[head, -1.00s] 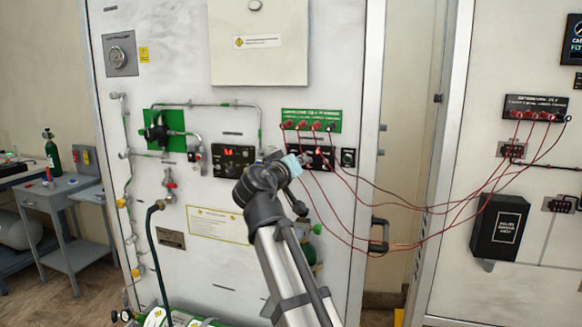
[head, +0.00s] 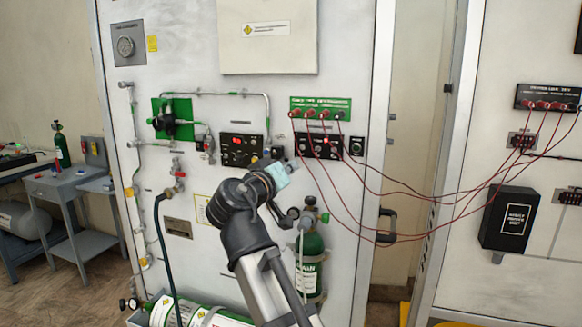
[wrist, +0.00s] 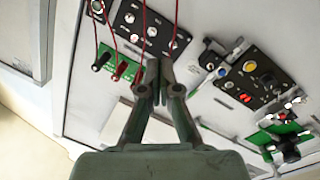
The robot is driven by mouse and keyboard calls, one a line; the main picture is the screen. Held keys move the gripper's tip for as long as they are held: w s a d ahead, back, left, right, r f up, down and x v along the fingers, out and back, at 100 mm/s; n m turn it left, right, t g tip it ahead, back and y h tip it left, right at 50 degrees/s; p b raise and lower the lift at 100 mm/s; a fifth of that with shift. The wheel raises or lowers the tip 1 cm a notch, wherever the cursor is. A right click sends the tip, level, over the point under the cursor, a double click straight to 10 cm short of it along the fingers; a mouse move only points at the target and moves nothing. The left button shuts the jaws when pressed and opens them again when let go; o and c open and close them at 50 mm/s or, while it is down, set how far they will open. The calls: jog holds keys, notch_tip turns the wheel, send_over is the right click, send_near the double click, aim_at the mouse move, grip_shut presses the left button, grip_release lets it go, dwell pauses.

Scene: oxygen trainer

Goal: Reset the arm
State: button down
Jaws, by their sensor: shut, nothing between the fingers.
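My gripper (wrist: 152,80) is shut and empty in the wrist view, its fingertips together in front of the panel. In the head view my arm reaches up from the bottom, and my gripper (head: 276,160) is partly hidden behind the wrist, just below the black control modules. The white trainer panel (head: 225,90) stands upright behind it. A black module with red lights (head: 240,150) is left of my gripper, and another black module (head: 318,146) is to its right. A green terminal strip (head: 320,107) with red plugs sits above.
Red cables (head: 400,193) hang from the green strip to the right-hand cabinet's terminals (head: 548,97). A green cylinder (head: 310,265) stands right of my arm, and another lies at the bottom (head: 190,312). A grey side table (head: 65,185) is at left.

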notch_tip(320, 180, down, 27)
jog(key=w+a+n+g+y+p, duration=0.1)
jog(key=w+a+n+g+y, duration=0.15)
jog(key=g+y, duration=0.25)
jog(key=s+d+f+g+p, duration=0.1)
jog(key=s+d+f+g, duration=0.25)
jog(key=f, duration=0.85)
jog(key=s+d+f+g+y+p, duration=0.15)
jog(key=s+f, duration=0.35)
jog(key=f, duration=0.6)
jog(key=s+d+f+g, duration=0.4)
jog(key=s+f, duration=0.1)
jog(key=f, duration=0.7)
jog(key=s+d+f+m+g+p, duration=0.1)
jog(key=s+d+f+g, duration=0.2)
jog(key=s, duration=0.9)
jog(key=s+d+f+m+g+y+p, duration=0.1)
jog(key=s+d+f+g+p, duration=0.1)
jog(key=s+f, duration=0.7)
jog(key=s+d+f+m+g+y+p, duration=0.1)
jog(key=s+d+f+g, duration=0.2)
jog(key=s, duration=1.1)
notch_tip(320, 180, down, 4)
jog(key=shift+s+d+r+g+p, duration=0.25)
jog(key=shift+s+d+g+p, duration=0.15)
jog(key=shift+d, duration=0.7)
